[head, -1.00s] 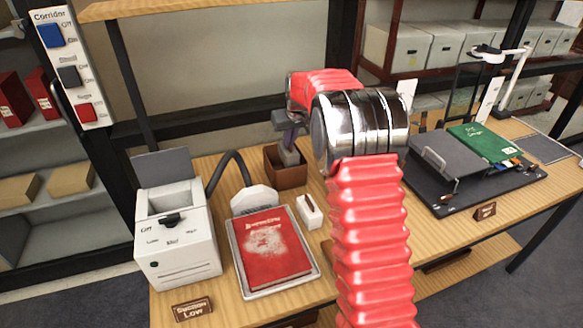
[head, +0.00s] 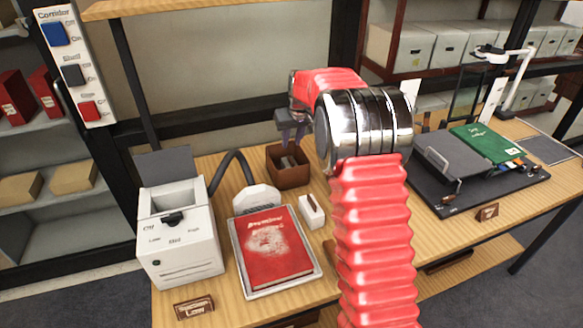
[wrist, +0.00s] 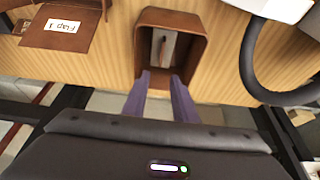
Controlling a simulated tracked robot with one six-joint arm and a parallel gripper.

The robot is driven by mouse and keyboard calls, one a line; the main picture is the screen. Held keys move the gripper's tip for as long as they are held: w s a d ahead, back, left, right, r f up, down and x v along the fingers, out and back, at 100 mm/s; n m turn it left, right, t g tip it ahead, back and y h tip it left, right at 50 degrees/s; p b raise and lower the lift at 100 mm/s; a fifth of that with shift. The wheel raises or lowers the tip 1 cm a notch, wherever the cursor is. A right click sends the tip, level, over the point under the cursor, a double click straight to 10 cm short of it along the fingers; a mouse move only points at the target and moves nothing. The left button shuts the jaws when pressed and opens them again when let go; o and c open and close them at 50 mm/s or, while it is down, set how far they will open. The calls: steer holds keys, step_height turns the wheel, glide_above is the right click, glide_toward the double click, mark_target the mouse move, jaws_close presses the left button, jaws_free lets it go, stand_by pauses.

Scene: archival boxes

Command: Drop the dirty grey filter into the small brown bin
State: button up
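The small brown bin (head: 293,181) stands on the wooden table, behind the white book cradle. The grey filter (head: 287,163) lies inside it, and it also shows between the bin's walls in the wrist view (wrist: 163,48). My gripper (head: 293,137) is above the bin, apart from the filter. In the wrist view, the two purple fingers of my gripper (wrist: 160,76) are spread with a gap between them and nothing held. The bin (wrist: 171,18) also shows there, just beyond the fingertips.
A white machine (head: 180,240) with a dark hose (head: 228,165) stands left of the bin. A red book (head: 270,250) lies on a tray in front, beside a small white block (head: 311,211). A black stand with a green book (head: 485,143) is at right.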

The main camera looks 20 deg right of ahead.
steer(key=v, duration=1.3)
stand_by(0.5)
steer(key=s+f+m, duration=0.1)
steer(key=s+f, duration=0.2)
steer(key=f, duration=0.1)
steer(key=s+a+r, duration=0.1)
steer(key=s+a, duration=0.3)
steer(key=s, duration=0.8)
steer(key=s+a, duration=0.4)
steer(key=s, duration=0.9)
steer(key=s+a+r+n+t, duration=0.1)
steer(key=s+a, duration=0.4)
steer(key=s, duration=0.8)
steer(key=shift+r, duration=0.35)
